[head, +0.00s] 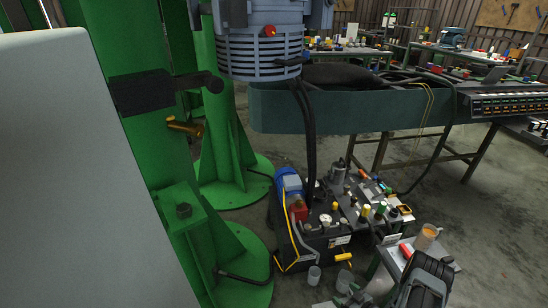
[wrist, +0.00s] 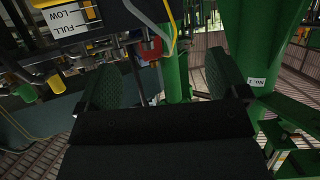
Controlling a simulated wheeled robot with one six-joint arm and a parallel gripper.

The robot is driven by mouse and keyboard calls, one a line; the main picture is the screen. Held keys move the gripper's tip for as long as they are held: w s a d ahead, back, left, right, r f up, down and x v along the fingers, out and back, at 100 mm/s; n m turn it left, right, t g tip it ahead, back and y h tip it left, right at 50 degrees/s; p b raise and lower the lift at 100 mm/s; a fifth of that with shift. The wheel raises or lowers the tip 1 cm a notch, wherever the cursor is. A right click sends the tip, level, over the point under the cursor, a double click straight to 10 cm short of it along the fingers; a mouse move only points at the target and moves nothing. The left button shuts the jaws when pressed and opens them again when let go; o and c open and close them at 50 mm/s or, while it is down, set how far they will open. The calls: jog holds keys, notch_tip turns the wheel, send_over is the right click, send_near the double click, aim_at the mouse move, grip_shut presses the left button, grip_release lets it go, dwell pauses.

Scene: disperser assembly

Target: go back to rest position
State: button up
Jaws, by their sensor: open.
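My gripper (wrist: 163,78) is open in the wrist view, with its two green-faced finger pads set wide apart. I see nothing held between them. A red block and a yellow cable of the hydraulic unit show beyond the gap. In the head view a dark part of my arm shows at the bottom right; its fingers are not clear there. The rest position itself is not marked in either view.
The hydraulic unit (head: 315,232) with its blue motor stands on the floor close by. Green columns (head: 215,130) with wide round feet rise on the left. A long dark green beam (head: 350,110) crosses behind. Open concrete floor (head: 490,230) lies to the right.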

jog(key=s+d+f+m+g+h, duration=0.3)
jog(key=s+d+f+g+h, duration=0.1)
jog(key=s+f+g, duration=0.15)
jog(key=s+d+r+m+g+h+p, duration=0.1)
jog(key=d+r+m+g+h+p, duration=0.15)
jog(key=r, duration=0.75)
jog(key=s+d+r+m+g+h+p, duration=0.1)
jog(key=d+r+g+h+p, duration=0.15)
jog(key=r, duration=0.75)
jog(key=s+a+r+t+p, duration=0.1)
jog(key=a+r+p, duration=0.3)
jog(key=r, duration=1.3)
jog(key=s+a+r+t+y+p, duration=0.1)
jog(key=s+a+r+p, duration=0.2)
jog(key=a+r, duration=0.7)
jog(key=s+a+r+t+y+p, duration=0.1)
jog(key=a+r+p, duration=0.5)
jog(key=r, duration=1.9)
jog(key=shift+s+a+r, duration=0.15)
jog(key=shift+s+a, duration=0.4)
jog(key=shift+a, duration=0.1)
